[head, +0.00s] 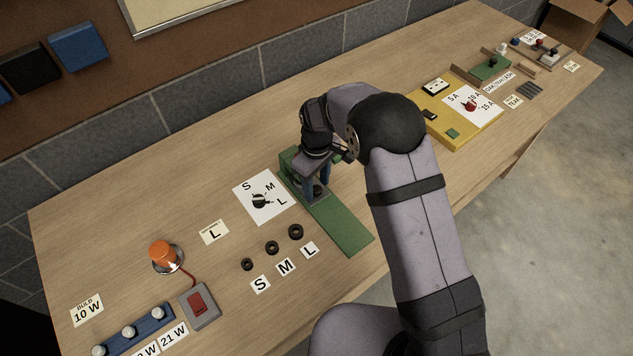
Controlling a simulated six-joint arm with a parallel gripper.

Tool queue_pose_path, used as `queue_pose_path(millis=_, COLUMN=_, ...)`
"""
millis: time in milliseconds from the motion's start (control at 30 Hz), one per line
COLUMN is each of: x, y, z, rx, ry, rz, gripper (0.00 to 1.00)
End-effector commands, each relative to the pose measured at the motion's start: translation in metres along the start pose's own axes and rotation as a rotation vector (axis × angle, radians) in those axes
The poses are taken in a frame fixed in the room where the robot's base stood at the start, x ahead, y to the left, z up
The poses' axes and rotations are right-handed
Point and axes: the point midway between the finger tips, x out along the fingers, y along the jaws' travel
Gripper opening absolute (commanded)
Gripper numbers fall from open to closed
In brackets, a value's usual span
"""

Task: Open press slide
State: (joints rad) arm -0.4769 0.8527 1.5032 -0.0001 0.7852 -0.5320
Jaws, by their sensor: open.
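The press (341,225) is a green base on the bench, with an upright green part at its back end and a long flat green strip running toward the front edge. My gripper (317,188) points down over the back half of the press. Its jaws are open, close around or just above a small grey part there. My gripper and wrist hide most of the slide, so I cannot tell its position or whether the jaws touch it.
Left of the press lie a white S/M/L dial card (261,197) and three black rings (272,247). An orange lamp (163,253) and red switch box (199,305) stand further left. A yellow fuse panel (455,117) lies to the right, beyond my arm.

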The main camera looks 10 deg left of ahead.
Motion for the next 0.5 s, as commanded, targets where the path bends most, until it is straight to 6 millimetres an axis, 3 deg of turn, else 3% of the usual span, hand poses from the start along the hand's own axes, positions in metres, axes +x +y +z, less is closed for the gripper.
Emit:
queue_pose_path(millis=100, x=0.0000, y=0.0000, z=0.0000, rx=0.000, ry=0.000, rz=0.000, gripper=0.41)
queue_pose_path(millis=267, x=-0.0002, y=0.0000, z=0.0000, rx=0.000, ry=0.000, rz=0.000, gripper=0.03)
queue_pose_path(millis=500, x=-0.0007, y=-0.0005, z=0.0038, rx=0.000, ry=0.000, rz=0.000, gripper=0.00)
